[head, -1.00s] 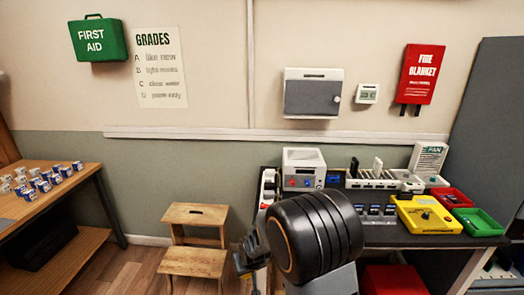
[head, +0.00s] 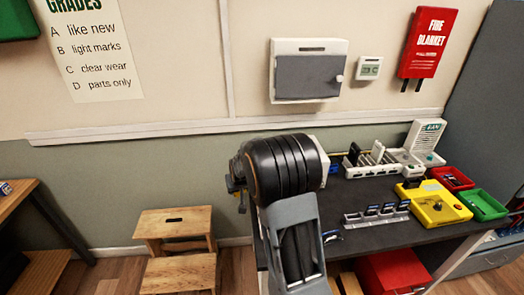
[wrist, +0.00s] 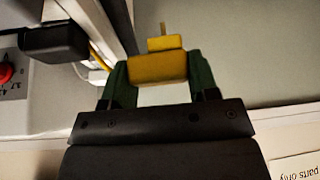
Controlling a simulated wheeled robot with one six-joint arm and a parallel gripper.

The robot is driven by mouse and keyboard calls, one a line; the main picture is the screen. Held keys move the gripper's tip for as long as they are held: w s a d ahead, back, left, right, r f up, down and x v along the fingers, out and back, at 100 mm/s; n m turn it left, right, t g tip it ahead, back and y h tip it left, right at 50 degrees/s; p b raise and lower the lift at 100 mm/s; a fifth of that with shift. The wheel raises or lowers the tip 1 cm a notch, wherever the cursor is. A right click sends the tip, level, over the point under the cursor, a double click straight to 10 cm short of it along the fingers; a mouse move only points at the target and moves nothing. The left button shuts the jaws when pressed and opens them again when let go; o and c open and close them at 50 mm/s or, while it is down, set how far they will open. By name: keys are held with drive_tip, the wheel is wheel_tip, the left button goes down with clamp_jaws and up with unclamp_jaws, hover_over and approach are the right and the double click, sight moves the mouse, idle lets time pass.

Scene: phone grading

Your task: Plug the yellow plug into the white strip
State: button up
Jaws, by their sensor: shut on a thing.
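In the wrist view my gripper (wrist: 158,82) is shut on the yellow plug (wrist: 158,66), one green finger on each side. The plug is a yellow block with a smaller yellow step and a thin prong-like tip pointing away from the gripper. It is held clear of other things, with a grey-green wall behind. A white strip-like piece (wrist: 105,22) runs along the upper left, beside a black block (wrist: 52,40); I cannot tell for sure that it is the white strip. In the head view my arm hides the plug and the table's left end.
A box with a red knob (wrist: 8,72) is close at the left in the wrist view. The dark table (head: 345,238) also holds a white slotted rack (head: 368,165), a phone stand (head: 378,214), and yellow (head: 440,212), red (head: 452,178) and green (head: 483,205) trays. A wooden step stool (head: 175,225) stands left.

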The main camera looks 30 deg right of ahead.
drive_tip(key=w+d+r+m+h+p, duration=0.2)
drive_tip(key=d+r, duration=0.6)
drive_tip(key=d, duration=0.4)
drive_tip(key=shift+f+b, duration=2.15)
drive_tip(key=shift+f, duration=2.05)
drive_tip(key=shift+s+f+b, duration=0.1)
drive_tip(key=shift+f+b, duration=1.15)
drive_tip(key=shift+b, duration=0.05)
drive_tip(key=shift+s+a+f+b, duration=0.1)
drive_tip(key=shift+s+f+b, duration=0.05)
drive_tip(key=shift+f+b, duration=0.25)
